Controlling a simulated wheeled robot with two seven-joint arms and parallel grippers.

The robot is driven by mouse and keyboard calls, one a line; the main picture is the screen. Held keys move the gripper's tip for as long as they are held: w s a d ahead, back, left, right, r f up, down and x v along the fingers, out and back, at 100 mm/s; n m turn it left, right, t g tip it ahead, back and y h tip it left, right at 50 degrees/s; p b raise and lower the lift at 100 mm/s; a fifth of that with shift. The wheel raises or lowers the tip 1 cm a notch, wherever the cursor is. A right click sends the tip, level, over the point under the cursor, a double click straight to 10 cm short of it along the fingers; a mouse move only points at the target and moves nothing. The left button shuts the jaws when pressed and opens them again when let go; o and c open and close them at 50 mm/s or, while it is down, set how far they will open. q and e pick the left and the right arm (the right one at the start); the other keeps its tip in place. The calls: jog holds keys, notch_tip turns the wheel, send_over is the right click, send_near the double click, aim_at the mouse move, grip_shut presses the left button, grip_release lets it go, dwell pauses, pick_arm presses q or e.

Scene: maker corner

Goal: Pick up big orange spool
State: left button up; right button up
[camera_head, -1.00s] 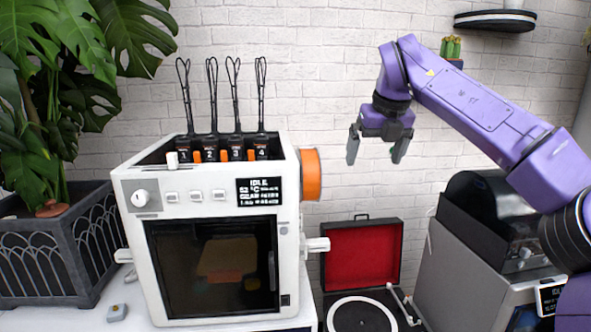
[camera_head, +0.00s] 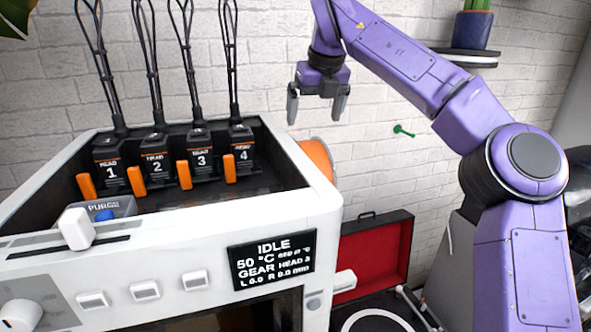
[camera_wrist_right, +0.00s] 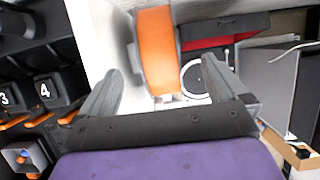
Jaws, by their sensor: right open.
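The big orange spool (camera_head: 318,156) is mounted on the right side of the white printer, mostly hidden behind the printer's top edge in the head view. In the right wrist view the orange spool (camera_wrist_right: 159,50) is at the top middle, beyond the fingertips. My right gripper (camera_head: 316,108) is open, pointing down, above the spool and apart from it. My left gripper is in neither view.
The white printer (camera_head: 200,222) fills the lower left, with several tool heads (camera_head: 202,160) and upright cable loops. A red-lined record player case (camera_head: 372,255) stands below right. A green peg (camera_head: 403,131) sticks from the brick wall. A shelf (camera_head: 465,56) is at upper right.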

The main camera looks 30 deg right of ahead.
aim_at(309, 140)
jog(key=x, duration=1)
jog(key=shift+s+a+f+p, duration=0.1)
jog(key=shift+s+a+p, duration=0.15)
jog(key=shift+s+p, duration=0.1)
jog(key=c, duration=1)
jog(key=shift+c, duration=1.3)
